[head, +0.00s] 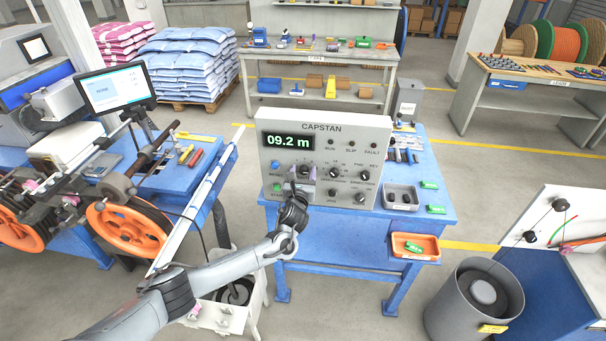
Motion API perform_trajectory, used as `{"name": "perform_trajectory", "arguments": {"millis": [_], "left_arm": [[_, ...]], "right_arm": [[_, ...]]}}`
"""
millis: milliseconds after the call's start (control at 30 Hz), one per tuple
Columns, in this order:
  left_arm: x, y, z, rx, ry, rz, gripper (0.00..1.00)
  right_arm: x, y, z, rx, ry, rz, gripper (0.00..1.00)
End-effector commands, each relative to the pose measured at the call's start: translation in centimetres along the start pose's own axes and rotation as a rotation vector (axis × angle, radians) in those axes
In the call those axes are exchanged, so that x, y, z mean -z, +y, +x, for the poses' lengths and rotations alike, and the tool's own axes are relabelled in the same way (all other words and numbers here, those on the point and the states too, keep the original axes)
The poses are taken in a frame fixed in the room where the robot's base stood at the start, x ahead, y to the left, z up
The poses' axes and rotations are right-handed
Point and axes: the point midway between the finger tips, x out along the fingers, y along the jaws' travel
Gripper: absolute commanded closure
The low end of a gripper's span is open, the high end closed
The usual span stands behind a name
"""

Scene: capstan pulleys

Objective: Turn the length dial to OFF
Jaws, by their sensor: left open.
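The grey CAPSTAN control box (378,150) stands upright on a blue table. Its lit display (288,141) reads 09.2 m. Black knobs show on its face, one (335,173) in the middle and one (361,174) at the right; their small lettering is too blurred to tell which is the length dial. My left gripper (302,174) is open at the lower left of the panel, its fingers close to the face. The gripper covers that part of the panel, and I cannot tell whether it touches a knob there. My right gripper is not in view.
A blue button (275,165) and a green button (277,188) sit left of my gripper. A grey tray (401,198) stands right of the box on the blue table (447,211). An orange tray (427,253) hangs lower, near a grey bin (443,309).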

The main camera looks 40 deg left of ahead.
Motion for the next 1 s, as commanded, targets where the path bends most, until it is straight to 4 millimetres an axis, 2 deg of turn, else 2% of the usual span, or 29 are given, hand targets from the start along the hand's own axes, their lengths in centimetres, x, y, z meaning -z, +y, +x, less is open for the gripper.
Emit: {"name": "perform_trajectory", "arguments": {"millis": [200, 500, 567, 1000], "left_arm": [[0.00, 0.01, 0.01, 0.000, 0.000, 0.000, 0.43], [0.01, 0.03, 0.00, 0.000, 0.000, 0.000, 0.89], [0.01, 0.03, -0.01, 0.000, 0.000, 0.000, 0.97], [-0.01, 0.06, -0.02, -0.001, 0.001, -0.099, 0.97]], "right_arm": [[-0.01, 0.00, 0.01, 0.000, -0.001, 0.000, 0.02], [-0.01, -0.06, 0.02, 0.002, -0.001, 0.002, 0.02], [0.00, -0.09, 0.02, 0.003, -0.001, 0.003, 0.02], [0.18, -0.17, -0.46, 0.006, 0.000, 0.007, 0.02]]}}
